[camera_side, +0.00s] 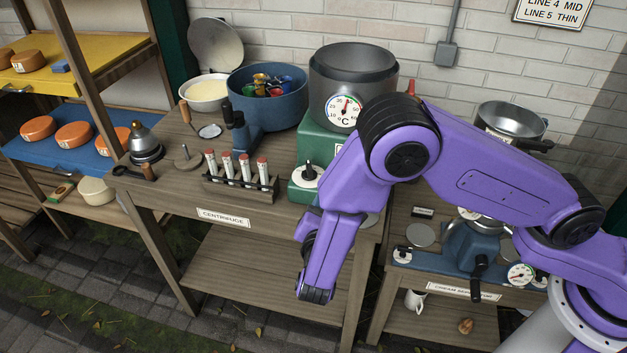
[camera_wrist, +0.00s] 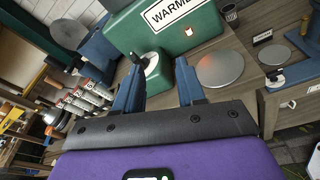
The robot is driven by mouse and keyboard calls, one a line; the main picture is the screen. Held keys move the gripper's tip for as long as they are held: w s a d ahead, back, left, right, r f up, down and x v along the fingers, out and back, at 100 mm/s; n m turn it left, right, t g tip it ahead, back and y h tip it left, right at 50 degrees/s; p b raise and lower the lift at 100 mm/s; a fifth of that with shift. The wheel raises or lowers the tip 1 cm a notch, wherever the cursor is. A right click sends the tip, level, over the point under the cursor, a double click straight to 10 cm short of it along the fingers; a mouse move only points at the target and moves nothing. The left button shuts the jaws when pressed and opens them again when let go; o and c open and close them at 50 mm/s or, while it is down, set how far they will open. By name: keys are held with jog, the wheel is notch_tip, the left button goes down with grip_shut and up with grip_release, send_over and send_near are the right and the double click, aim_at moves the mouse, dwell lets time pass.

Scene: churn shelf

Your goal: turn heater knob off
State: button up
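The heater knob (camera_side: 307,174) is a black handle on a round white dial, on the front of the green warmer box (camera_side: 318,142). In the wrist view the knob (camera_wrist: 149,63) shows beyond the fingertips, between the two fingers and nearer the left one. A small light glows on the warmer box (camera_wrist: 205,20) there. My gripper (camera_wrist: 158,72) has its two blue fingers spread apart with nothing held between them. I see no clear contact with the knob. In the side view my purple arm hides most of the gripper.
A grey pot with a temperature dial (camera_side: 352,85) stands on the warmer box. A rack of red-capped tubes (camera_side: 240,182) and a blue centrifuge (camera_side: 243,138) stand left of it. A flat metal disc (camera_wrist: 220,68) lies right of the knob.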

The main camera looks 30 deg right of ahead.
notch_tip(320, 180, up, 3)
jog(key=w+d+m+g, duration=0.2)
jog(key=m+g, duration=0.3)
jog(key=m, duration=0.5)
jog(key=m+g+y, duration=0.3)
jog(key=m+y, duration=0.6)
jog(key=m, duration=0.9)
send_near(310, 166)
jog(key=shift+h, duration=0.3)
jog(key=x, duration=0.9)
jog(key=shift+w+a+f, duration=0.1)
jog(key=shift+a, duration=0.2)
grip_shut()
